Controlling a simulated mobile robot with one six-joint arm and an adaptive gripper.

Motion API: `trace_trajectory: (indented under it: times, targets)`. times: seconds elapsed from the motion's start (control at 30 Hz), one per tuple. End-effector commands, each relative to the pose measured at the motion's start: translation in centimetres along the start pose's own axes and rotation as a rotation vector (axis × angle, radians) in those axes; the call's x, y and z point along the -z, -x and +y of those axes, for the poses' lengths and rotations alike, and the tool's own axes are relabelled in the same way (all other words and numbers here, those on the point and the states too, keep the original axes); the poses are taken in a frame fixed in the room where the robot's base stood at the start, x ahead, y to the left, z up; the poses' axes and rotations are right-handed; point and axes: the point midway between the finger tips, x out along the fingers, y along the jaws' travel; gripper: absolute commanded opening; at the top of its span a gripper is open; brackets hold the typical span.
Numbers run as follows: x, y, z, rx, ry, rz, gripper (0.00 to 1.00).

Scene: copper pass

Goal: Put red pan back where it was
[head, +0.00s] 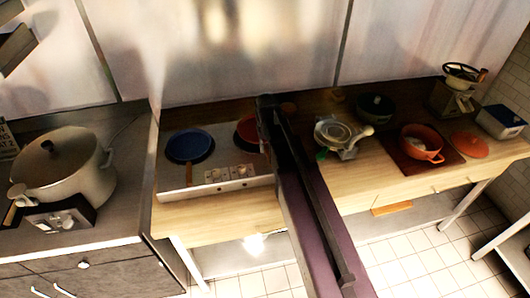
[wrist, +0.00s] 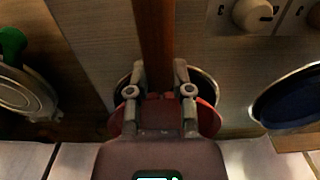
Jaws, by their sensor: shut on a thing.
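The red pan (head: 248,128) shows in part at the right end of the white stove (head: 205,185) in the head view, with my arm across it. In the wrist view, the red pan (wrist: 209,118) lies behind my gripper (wrist: 159,74), its rim showing on both sides. My gripper is shut on its brown handle (wrist: 155,35), which runs toward the top of the picture. My gripper cannot be made out in the head view. The pan's underside is hidden, so I cannot tell whether it touches the stove.
A blue pan (head: 190,146) sits at the stove's left; it also shows in the wrist view (wrist: 292,103). A large pot (head: 62,165) stands far left. To the right are a metal strainer-like item (head: 333,132), a dark green pot (head: 375,107) and an orange pot (head: 421,143).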

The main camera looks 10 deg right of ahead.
Motion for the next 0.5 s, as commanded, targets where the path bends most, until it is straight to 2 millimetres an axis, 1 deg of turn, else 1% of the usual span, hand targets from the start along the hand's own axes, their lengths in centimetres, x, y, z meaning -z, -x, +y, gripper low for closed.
trace_trajectory:
  times: [0.37, 0.5]
  targets:
    - [0.17, 0.00, -0.02, 0.000, 0.000, 0.001, 0.00]
    - [1.03, -0.11, -0.22, 0.000, 0.000, 0.001, 0.00]
